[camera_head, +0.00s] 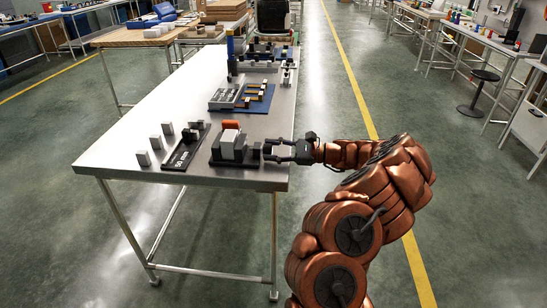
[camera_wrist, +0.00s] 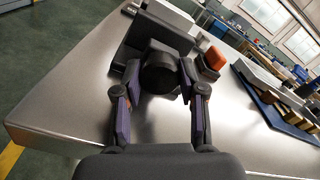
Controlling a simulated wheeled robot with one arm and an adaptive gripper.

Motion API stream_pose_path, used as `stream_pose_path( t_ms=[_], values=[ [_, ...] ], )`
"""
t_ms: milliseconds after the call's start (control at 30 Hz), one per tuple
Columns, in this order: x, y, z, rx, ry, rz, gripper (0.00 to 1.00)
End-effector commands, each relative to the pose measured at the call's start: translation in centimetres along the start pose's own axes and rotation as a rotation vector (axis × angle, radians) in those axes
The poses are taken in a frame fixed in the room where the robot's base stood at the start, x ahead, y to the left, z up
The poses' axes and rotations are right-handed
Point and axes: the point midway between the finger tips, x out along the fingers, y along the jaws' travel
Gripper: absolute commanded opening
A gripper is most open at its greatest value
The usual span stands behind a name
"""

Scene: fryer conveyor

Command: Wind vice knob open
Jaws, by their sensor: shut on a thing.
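The vice (camera_head: 222,160) is dark and sits near the table's front right corner, with a pale grey block (camera_head: 231,146) between its jaws. Its round black knob (camera_head: 256,151) is on the vice's right side, towards my arm. In the wrist view the knob (camera_wrist: 160,73) is between my fingertips, in front of the dark vice body (camera_wrist: 133,42). My gripper (camera_head: 268,150) comes in level from the right and is shut on the knob; the fingers also show in the wrist view (camera_wrist: 160,85). The knob's far side is hidden.
An orange part (camera_head: 230,125) is just behind the vice. A blue board (camera_head: 258,104) with fixtures lies farther back. The metal table's (camera_head: 115,152) right edge is under my gripper.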

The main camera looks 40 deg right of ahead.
Motion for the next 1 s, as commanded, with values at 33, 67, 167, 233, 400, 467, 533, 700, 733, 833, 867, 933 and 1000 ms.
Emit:
stream_pose_path(
  t_ms=[33,67,167,233,400,467,533,700,733,833,867,933,1000],
  values=[
    [0.17,0.27,-0.27,-0.036,-0.004,0.003,0.06],
    [0.18,0.29,-0.27,-0.056,-0.004,0.004,0.06],
    [0.17,0.29,-0.3,-0.116,-0.003,0.004,0.06],
    [0.14,0.26,-0.27,-0.15,-0.003,0.003,0.06],
    [0.13,0.19,-0.15,-0.213,-0.002,0.005,0.06],
    [0.14,0.17,-0.1,-0.227,-0.002,0.005,0.06],
    [0.14,0.15,-0.05,-0.237,-0.002,0.006,0.06],
    [0.13,0.12,0.01,-0.247,-0.002,0.006,0.06],
    [0.13,0.12,0.02,-0.248,-0.002,0.006,0.06],
    [0.14,0.12,0.02,-0.247,-0.002,0.006,0.06],
    [0.13,0.12,0.02,-0.247,-0.002,0.005,0.06],
    [0.14,0.12,0.02,-0.246,-0.002,0.005,0.06],
    [0.14,0.13,0.03,-0.246,-0.002,0.005,0.42]
  ],
)
